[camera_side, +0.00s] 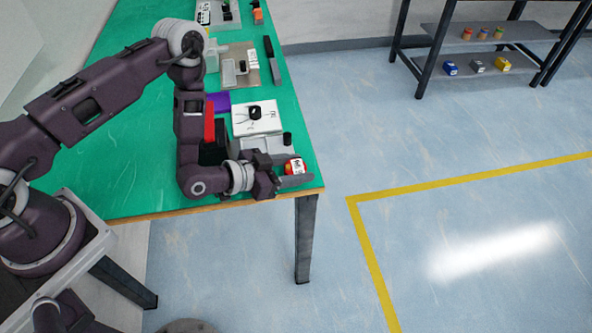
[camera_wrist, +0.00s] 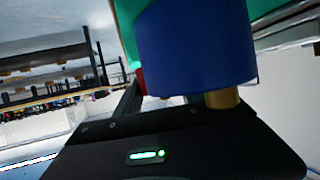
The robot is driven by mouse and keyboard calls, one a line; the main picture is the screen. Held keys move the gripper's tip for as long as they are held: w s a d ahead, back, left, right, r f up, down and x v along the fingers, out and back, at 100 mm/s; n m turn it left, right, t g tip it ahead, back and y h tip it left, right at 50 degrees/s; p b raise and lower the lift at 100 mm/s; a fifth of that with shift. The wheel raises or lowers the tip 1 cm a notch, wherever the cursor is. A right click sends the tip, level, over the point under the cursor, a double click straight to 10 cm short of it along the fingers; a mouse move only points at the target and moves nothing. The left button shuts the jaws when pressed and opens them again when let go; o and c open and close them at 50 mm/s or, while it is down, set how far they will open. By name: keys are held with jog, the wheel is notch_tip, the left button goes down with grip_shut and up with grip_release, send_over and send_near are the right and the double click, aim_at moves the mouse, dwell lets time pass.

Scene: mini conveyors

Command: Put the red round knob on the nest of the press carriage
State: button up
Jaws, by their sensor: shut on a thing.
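A red round knob (camera_side: 294,168) with a white marked label is at the fingertips of my gripper (camera_side: 279,178), by the table's near right corner. My gripper lies sideways, pointing right, and is shut on it. In the wrist view, a large blue rounded surface (camera_wrist: 195,45) stands close above the black gripper body, with a tan piece (camera_wrist: 222,98) below it. I cannot tell whether that surface belongs to the knob. A light grey fixture (camera_side: 262,147) lies just behind my gripper. I cannot tell which part is the carriage nest; my gripper and the knob cover some of this area.
A black round piece (camera_side: 287,138) stands by the grey fixture. Behind are a white plate (camera_side: 243,124) with a black part, a purple block (camera_side: 218,101) and a red upright (camera_side: 209,123). A grey strip (camera_side: 298,181) lies near the table edge. The green left side (camera_side: 120,175) is clear.

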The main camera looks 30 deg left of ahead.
jog(key=r, duration=0.9)
jog(key=shift+w+a+r, duration=0.2)
jog(key=shift+w, duration=0.05)
jog(key=w+a+r+n+t+y, duration=0.1)
jog(key=w+a+r+n+y, duration=0.15)
jog(key=a+r, duration=0.6)
jog(key=w+a+r+n+t+y, duration=0.1)
jog(key=w+a+r+n+y, duration=0.15)
jog(key=a+r, duration=0.65)
jog(key=m+g+h, duration=0.2)
jog(key=m+h, duration=0.3)
send_over(297, 167)
notch_tip(297, 167, down, 18)
jog(key=shift+r, duration=0.1)
notch_tip(297, 167, down, 10)
jog(key=shift+a+r, duration=0.1)
jog(key=shift+r, duration=0.05)
